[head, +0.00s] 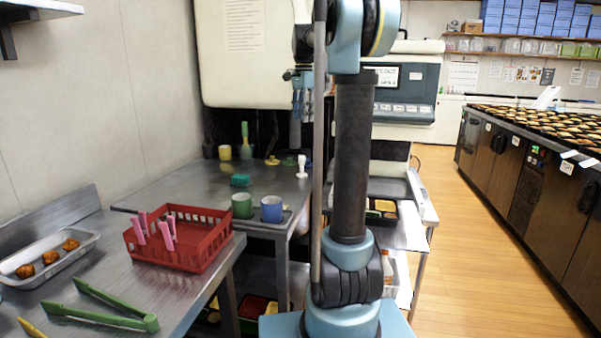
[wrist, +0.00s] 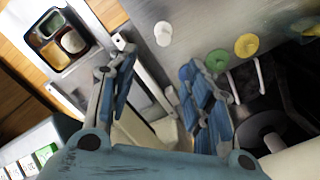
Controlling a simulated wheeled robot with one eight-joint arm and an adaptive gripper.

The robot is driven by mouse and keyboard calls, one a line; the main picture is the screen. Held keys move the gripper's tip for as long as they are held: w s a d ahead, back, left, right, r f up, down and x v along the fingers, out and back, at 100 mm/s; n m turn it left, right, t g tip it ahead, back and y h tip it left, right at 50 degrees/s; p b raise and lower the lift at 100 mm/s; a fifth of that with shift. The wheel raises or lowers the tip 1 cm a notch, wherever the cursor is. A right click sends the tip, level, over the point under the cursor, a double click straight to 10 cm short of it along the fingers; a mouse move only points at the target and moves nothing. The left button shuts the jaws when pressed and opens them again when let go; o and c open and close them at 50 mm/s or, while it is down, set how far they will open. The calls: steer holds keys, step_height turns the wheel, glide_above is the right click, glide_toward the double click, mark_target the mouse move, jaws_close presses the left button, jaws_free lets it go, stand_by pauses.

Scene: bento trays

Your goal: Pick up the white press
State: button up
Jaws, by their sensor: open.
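The white press (head: 302,167) stands upright near the right end of the back metal table (head: 175,182). In the wrist view, the white press (wrist: 162,34) shows from above as a small white round shape, beyond the fingertips. My gripper (head: 301,105) hangs pointing down above the press, with a clear gap of air between them. In the wrist view, my gripper (wrist: 162,70) has its two blue-padded fingers spread wide with nothing between them. Part of the gripper is hidden by my own arm in the head view.
A red basket (head: 185,245) and green tongs (head: 105,310) are on the near table.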

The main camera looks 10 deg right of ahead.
glide_toward(302, 156)
steer(key=f, duration=0.5)
steer(key=shift+w+d+f, duration=0.15)
steer(key=shift+w+d, duration=0.05)
steer(key=shift+w, duration=0.15)
steer(key=shift+a+f, duration=0.2)
steer(key=shift+f, duration=2.35)
steer(key=shift+c, duration=0.3)
jaws_close()
